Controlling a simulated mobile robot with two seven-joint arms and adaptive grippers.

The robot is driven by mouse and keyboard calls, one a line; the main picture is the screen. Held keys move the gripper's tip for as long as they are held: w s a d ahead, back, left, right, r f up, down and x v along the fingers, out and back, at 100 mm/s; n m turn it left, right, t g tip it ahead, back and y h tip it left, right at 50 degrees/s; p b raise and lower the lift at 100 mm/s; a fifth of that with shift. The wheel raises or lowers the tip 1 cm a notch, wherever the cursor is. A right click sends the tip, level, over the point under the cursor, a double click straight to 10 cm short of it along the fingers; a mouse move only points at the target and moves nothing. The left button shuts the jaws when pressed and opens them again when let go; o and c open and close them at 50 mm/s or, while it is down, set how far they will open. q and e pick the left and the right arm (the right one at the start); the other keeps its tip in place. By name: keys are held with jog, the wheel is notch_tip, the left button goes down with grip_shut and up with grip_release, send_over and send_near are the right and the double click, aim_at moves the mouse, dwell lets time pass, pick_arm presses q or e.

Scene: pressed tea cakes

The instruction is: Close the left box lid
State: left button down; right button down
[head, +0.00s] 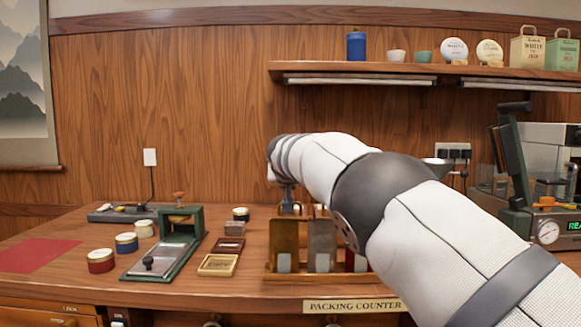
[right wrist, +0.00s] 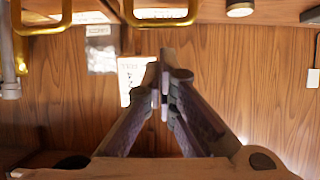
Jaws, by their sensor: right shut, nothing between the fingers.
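Three upright boxes stand side by side on the packing counter in the head view: a brown-gold left box (head: 284,245), a grey middle one (head: 322,240) and a red right one (head: 355,262), partly hidden by my right arm. Each has a pale patch low on its front. The head view does not show clearly how the left box's lid stands. My right gripper (head: 288,207) points down just above the left box's top; I cannot tell whether it touches. In the right wrist view its fingers (right wrist: 164,62) are shut and empty. My left gripper is in neither view.
A green press (head: 180,235), several round tins such as the red one (head: 101,260), and a wooden frame (head: 218,265) lie left of the boxes. A shelf (head: 420,69) hangs above. Gold loops (right wrist: 160,20) show near the fingers in the wrist view.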

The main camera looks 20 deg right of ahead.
jog(key=shift+s+f, duration=0.1)
jog(key=shift+a, duration=0.1)
dwell(0.5)
jog(key=shift+s+a+r, duration=0.2)
jog(key=shift+s+r, duration=0.1)
jog(key=v, duration=1.1)
jog(key=shift+f, duration=0.15)
